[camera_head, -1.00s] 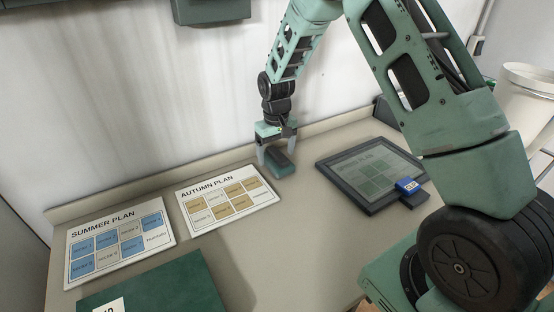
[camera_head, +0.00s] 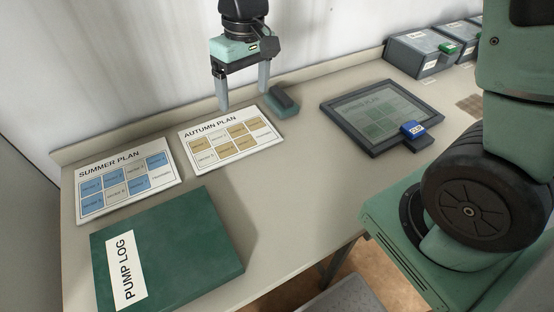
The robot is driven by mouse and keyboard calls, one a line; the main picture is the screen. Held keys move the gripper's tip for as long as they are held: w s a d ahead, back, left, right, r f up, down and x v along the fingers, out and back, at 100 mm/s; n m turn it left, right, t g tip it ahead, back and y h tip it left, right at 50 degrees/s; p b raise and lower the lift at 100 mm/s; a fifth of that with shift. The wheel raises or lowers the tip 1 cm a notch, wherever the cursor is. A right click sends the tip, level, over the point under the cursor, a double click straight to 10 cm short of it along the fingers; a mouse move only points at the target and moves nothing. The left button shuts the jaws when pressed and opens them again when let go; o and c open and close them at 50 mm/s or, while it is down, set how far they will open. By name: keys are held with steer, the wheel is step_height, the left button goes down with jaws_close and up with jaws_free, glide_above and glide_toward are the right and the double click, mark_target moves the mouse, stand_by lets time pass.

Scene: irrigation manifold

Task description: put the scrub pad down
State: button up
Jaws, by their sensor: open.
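The scrub pad (camera_head: 284,103), a small block with a dark grey upper part and a green lower part, lies on the worktop (camera_head: 310,160) near the wall. It sits just right of the Autumn Plan card (camera_head: 231,142). My gripper (camera_head: 244,97) is open and empty. Its fingers point down left of the pad, over the back edge of the Autumn Plan card. The right finger is close to the pad in the picture; I cannot tell whether it touches.
The Summer Plan card (camera_head: 126,180) and green Pump Log book (camera_head: 165,250) lie at left. A dark-framed screen (camera_head: 381,116) with a blue-topped block (camera_head: 413,130) on its edge lies right. Grey boxes (camera_head: 422,53) stand at the back right. The middle front worktop is clear.

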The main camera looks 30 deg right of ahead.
steer(key=s+a+n, duration=0.2)
steer(key=s, duration=0.9)
steer(key=s+a+n, duration=0.2)
steer(key=s+a, duration=0.1)
steer(key=s, duration=0.7)
steer(key=shift+s+r, duration=0.3)
steer(key=shift+s, duration=0.05)
